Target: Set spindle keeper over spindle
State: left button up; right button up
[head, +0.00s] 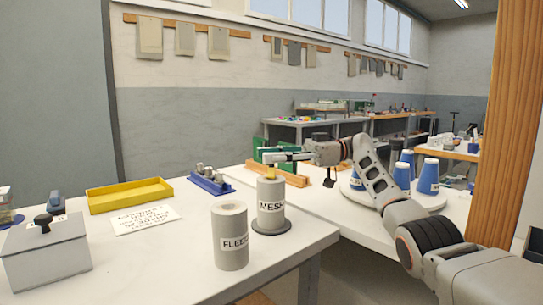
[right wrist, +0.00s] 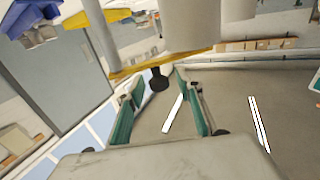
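A grey roll marked MESH (head: 271,202) stands upright on a dark round base (head: 271,227). A small yellow piece (head: 270,177) shows at its top, where the spindle is; I cannot tell whether it is the keeper. My right gripper (head: 268,157) is just above this roll. In the right wrist view, upside down, its green-padded fingers (right wrist: 158,88) are apart, with a dark knob (right wrist: 158,77) between them and gaps beside it. A yellow strip (right wrist: 150,66) runs next to the knob; whether they are joined is unclear. My left gripper is not in view.
A grey roll marked FLEECE (head: 231,240) stands in front. A yellow tray (head: 130,195), a written card (head: 145,219), a blue rack (head: 211,181) and a grey box with a black knob (head: 46,258) are left. Blue cones (head: 427,178) stand right, behind my arm.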

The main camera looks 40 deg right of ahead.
jog(key=shift+r, duration=0.1)
notch_tip(320, 180, up, 10)
jog(key=shift+f, duration=0.1)
dwell(0.5)
dwell(0.5)
